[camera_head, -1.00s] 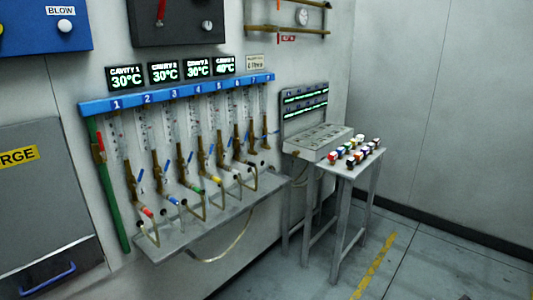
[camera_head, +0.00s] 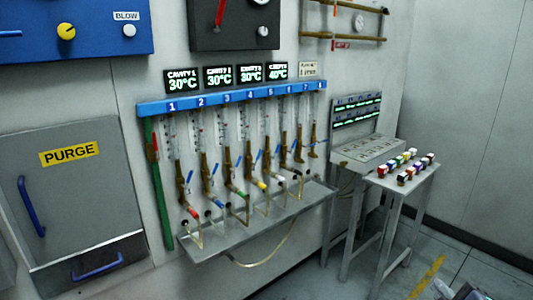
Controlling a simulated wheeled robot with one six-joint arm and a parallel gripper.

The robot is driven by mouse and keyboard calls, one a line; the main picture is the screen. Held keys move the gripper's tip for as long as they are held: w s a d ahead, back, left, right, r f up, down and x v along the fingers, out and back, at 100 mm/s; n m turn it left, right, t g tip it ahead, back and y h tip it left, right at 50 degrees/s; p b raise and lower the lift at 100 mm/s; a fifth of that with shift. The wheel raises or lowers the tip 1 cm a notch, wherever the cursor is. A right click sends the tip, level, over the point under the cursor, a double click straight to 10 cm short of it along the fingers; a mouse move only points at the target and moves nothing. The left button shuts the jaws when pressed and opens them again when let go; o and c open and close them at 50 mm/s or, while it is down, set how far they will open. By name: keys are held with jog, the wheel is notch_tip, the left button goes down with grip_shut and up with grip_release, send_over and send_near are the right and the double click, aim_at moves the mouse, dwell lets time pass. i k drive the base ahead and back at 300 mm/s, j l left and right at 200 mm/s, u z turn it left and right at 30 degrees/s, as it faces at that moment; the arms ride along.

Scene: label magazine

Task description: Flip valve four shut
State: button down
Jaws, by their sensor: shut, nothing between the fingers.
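The blue numbered manifold bar (camera_head: 235,97) is fixed to the wall, with clear tubes and brass valves below it. Valve four (camera_head: 249,167) is the brass valve under the number 4, with a small blue lever (camera_head: 258,155) that slants up to the right. A yellow-marked fitting (camera_head: 262,185) is at its lower end. The lever is too small to tell its exact setting. Neighbouring valves with similar blue levers stand close on both sides.
A metal shelf (camera_head: 225,237) juts out below the valves, with a looped hose under it. A small table (camera_head: 412,185) with coloured blocks stands at right, beside a grey console (camera_head: 368,149). A purge panel (camera_head: 70,190) is at left. Floor shows at lower right.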

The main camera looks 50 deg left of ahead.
aim_at(261, 151)
jog(key=i+j+u, duration=0.2)
jog(key=j, duration=0.45)
jog(key=i+j+u, duration=0.15)
jog(key=i+j, duration=0.2)
jog(key=j, duration=0.2)
jog(key=i+j+u, duration=0.2)
jog(key=i+j, duration=0.15)
jog(key=j, duration=0.2)
jog(key=i+j+u, duration=0.15)
jog(key=i+j, duration=0.2)
jog(key=j, duration=0.15)
